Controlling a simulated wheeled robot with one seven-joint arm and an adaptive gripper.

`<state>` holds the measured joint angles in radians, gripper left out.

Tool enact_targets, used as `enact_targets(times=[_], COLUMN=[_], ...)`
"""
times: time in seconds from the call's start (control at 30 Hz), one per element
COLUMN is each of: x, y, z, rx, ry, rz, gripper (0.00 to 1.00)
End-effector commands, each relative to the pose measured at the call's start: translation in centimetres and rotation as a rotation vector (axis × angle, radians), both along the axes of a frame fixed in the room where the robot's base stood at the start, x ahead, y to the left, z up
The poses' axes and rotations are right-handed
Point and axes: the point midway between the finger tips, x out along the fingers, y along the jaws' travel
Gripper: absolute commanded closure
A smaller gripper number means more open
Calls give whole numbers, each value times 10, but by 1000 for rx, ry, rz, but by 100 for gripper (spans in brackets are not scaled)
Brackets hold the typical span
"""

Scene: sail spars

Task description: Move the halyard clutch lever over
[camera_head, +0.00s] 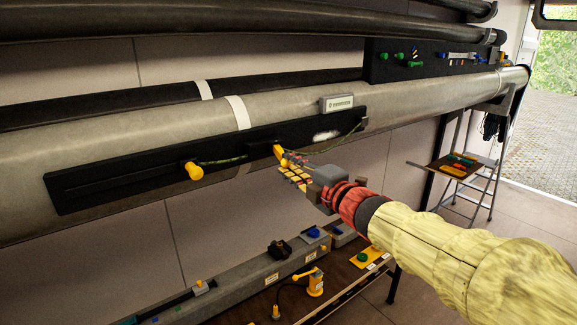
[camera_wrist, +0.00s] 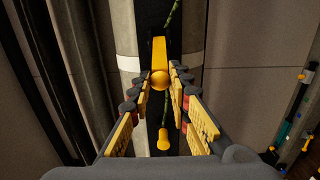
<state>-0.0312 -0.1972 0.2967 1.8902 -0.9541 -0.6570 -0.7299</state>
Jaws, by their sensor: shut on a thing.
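The halyard clutch lever (camera_head: 279,152) is yellow and sits on a long black panel (camera_head: 110,181) on the side of a grey spar. In the wrist view the lever (camera_wrist: 159,50) has a round yellow knob (camera_wrist: 159,79) at its near end. My gripper (camera_head: 290,168) reaches it from the lower right. In the wrist view the fingers of my gripper (camera_wrist: 158,88) are on both sides of the knob, shut on it. A green rope (camera_head: 222,161) runs along the panel past the lever, partly hidden by it.
A second yellow knob (camera_head: 194,171) stands out from the panel to the left. A grey labelled box (camera_head: 336,103) sits above the panel. Below are a bench with yellow fittings (camera_head: 315,283) and a stepladder (camera_head: 467,170) at the right. The air below the panel is clear.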

Motion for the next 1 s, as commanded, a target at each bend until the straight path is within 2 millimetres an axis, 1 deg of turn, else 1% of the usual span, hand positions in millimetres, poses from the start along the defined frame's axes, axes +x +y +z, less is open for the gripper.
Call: enact_targets(times=[0.27,0.7,0.93,0.97,1.0], x=[3,12,12,12,12], y=[-6,-30,-30,-30,-30], z=[-2,-2,-2,-2,-2], rx=[0,0,0,0,0], ry=[4,4,4,4,4], rz=[-2,-3,-2,-2,-2], gripper=[95,95,95,80,78])
